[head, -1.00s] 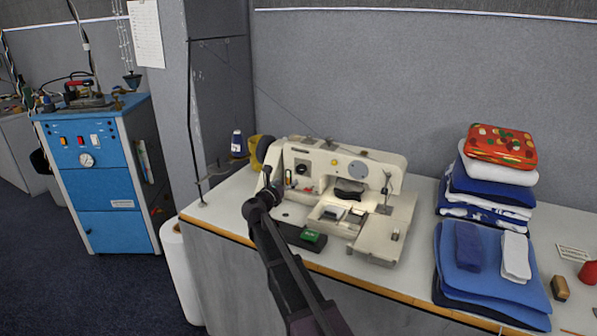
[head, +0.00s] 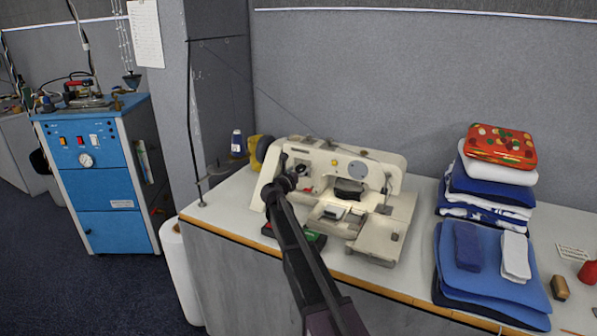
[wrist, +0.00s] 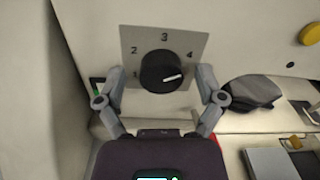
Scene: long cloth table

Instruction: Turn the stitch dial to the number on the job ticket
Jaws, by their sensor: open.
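The stitch dial (wrist: 161,71) is a round black knob on a grey plate (wrist: 143,37) marked 1, 2, 3 and 4. Its white pointer line points right, just below the 4. My gripper (wrist: 158,76) is open, one finger on each side of the knob; I cannot tell whether they touch it. In the head view, my gripper (head: 285,178) is at the front left of the cream sewing machine (head: 372,160) and hides the dial. No paper in view is readable as the job ticket.
Folded cloths (head: 487,255) are stacked right of the machine. A blue cone of thread (head: 237,143) stands behind left.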

